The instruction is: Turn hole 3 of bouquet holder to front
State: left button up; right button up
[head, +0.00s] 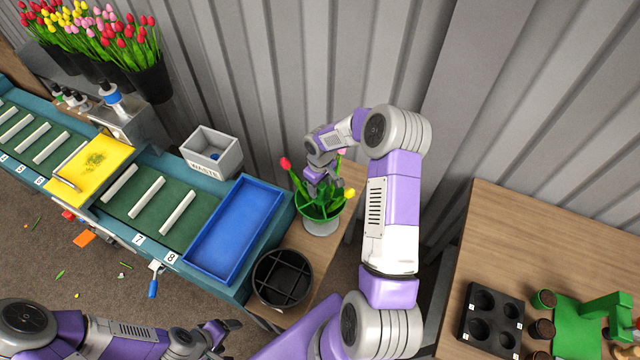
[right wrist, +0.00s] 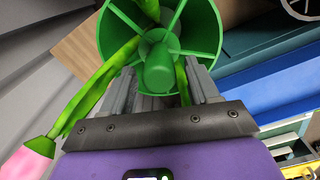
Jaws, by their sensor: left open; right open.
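The green bouquet holder (head: 322,213) stands on a pale round base on a wooden table. It is a round green ring with spokes and a central knob, seen close in the right wrist view (right wrist: 160,68). Red (head: 285,163), yellow (head: 350,194) and pink (right wrist: 28,166) tulips stand in it. My right gripper (head: 322,182) is over the holder from above; its open fingers (right wrist: 160,92) are near the central knob, one to each side; contact cannot be told. Hole numbers are not readable. My left gripper (head: 228,330) is open and empty at the lower left, away from the holder.
A black divided round container (head: 283,278) stands on the table's front left. A blue tray (head: 236,228) and grey waste bin (head: 212,152) are to the left. A table with a black holed block (head: 490,316) is at the right. The corrugated wall is close behind.

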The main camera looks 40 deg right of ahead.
grip_shut()
dwell(0.3)
dwell(0.3)
